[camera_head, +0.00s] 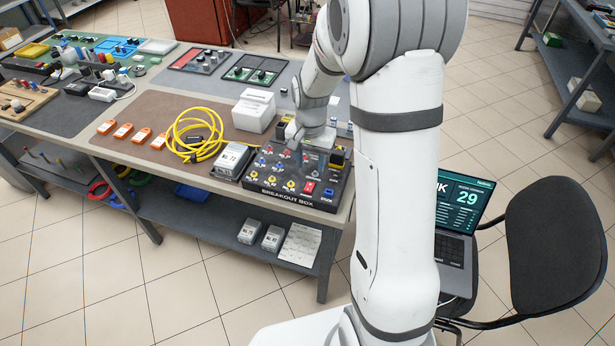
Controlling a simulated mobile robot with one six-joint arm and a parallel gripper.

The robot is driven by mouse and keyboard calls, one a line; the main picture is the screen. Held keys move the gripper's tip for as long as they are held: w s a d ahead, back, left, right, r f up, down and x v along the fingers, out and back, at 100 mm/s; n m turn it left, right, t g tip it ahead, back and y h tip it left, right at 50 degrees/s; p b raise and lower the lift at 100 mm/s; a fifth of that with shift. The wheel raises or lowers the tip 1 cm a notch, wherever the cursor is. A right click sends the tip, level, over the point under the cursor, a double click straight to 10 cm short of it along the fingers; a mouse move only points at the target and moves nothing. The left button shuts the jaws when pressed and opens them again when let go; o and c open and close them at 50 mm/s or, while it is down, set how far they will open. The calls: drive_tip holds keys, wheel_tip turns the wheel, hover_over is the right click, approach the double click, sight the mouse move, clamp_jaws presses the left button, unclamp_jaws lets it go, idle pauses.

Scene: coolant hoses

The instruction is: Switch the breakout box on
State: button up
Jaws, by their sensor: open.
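The breakout box (287,198) is a black panel box at the front right corner of the workbench, with its name in white on the front edge. Its top carries yellow, blue, red and white connectors and knobs. A red rocker-like switch (309,187) sits near its front right, beside a small blue part (328,194). Whether the switch is on or off is too small to tell. My gripper (309,152) is above the back part of the box, apart from the red switch. It is open; its fingertips are small and partly hidden by the wrist.
A grey labelled unit (231,160) stands just left of the box. A white box (254,111) and a coiled yellow cable (195,135) lie behind and left. Orange tags (141,135) line the mat. A laptop (458,210) and black chair (553,245) are at right.

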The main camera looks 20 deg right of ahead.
sight(310, 184)
wheel_tip(310, 184, down, 6)
drive_tip(key=shift+f, duration=0.25)
